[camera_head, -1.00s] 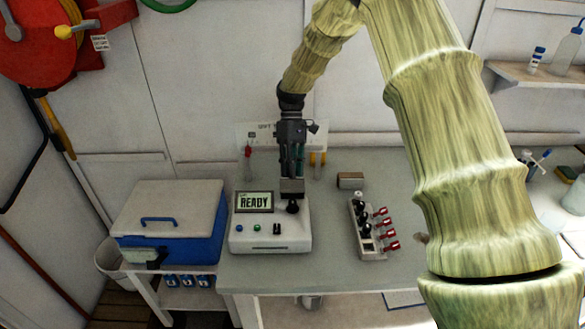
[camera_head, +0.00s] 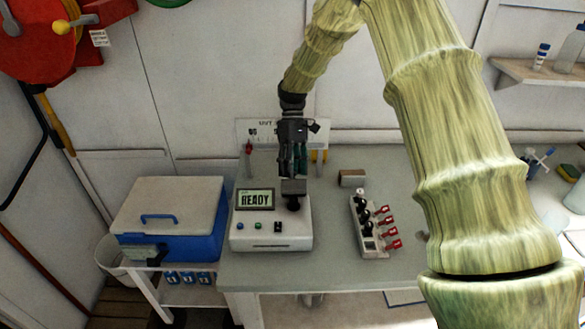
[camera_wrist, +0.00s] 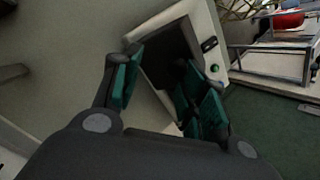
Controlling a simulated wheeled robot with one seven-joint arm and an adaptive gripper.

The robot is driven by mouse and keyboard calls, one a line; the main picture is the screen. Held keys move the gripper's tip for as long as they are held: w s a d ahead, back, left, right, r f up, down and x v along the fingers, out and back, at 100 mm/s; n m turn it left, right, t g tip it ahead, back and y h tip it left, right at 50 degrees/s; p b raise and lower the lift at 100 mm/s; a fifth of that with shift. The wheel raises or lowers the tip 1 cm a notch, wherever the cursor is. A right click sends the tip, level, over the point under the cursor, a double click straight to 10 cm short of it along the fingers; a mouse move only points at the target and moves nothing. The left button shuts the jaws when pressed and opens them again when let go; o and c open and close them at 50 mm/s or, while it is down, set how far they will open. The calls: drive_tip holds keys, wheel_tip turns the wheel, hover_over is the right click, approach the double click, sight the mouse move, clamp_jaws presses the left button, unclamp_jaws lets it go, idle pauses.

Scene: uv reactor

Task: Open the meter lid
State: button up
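The meter (camera_head: 243,226) is a white box with a READY display (camera_head: 255,199) on the bench. A dark, square lid-like part (camera_head: 294,187) and a black round knob (camera_head: 294,204) sit at its upper right. My gripper (camera_head: 293,174) points down over that part. In the wrist view, the teal finger pads of my gripper (camera_wrist: 160,92) stand apart. Between and beyond them is a dark square area (camera_wrist: 166,58) in the meter's white housing (camera_wrist: 207,22). The right finger covers part of it. I cannot tell whether a finger touches the lid.
A blue cooler box (camera_head: 170,218) stands left of the meter. A tool holder (camera_head: 322,130) is on the wall behind. Bare bench lies between meter and rack.

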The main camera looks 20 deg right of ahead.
drive_tip(key=shift+d+r, duration=0.1)
drive_tip(key=v, duration=1.2)
